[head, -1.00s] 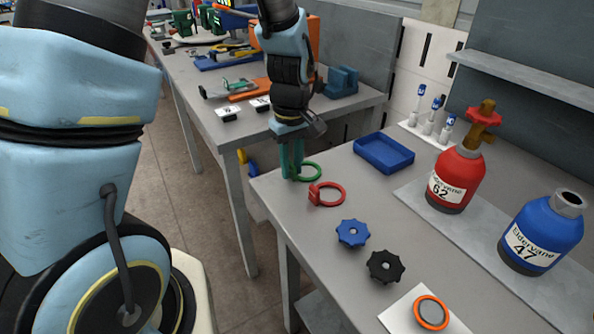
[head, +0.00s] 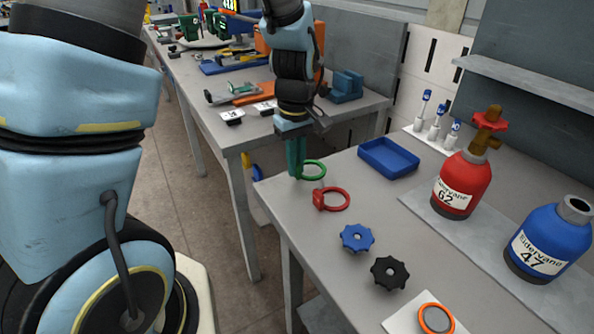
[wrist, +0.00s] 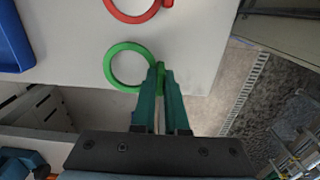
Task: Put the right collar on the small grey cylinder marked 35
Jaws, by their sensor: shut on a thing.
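My gripper (head: 296,176) points down at the far left corner of the near table, its green fingers shut on the tab of a green collar (head: 325,169). The wrist view shows my fingertips (wrist: 160,70) at the tab, with the green collar (wrist: 108,67) sticking out to the left, over the grey table top. A red collar (head: 318,199) lies flat on the table close by; it also shows at the top of the wrist view (wrist: 130,18). I see no small grey cylinder marked 35 in these frames.
A blue handwheel (head: 357,238), a black handwheel (head: 389,272) and an orange ring (head: 424,312) on a white sheet lie nearer. A blue tray (head: 387,157), red cylinder 62 (head: 462,182) and blue cylinder 47 (head: 540,240) stand right. Another cluttered table (head: 206,110) is behind.

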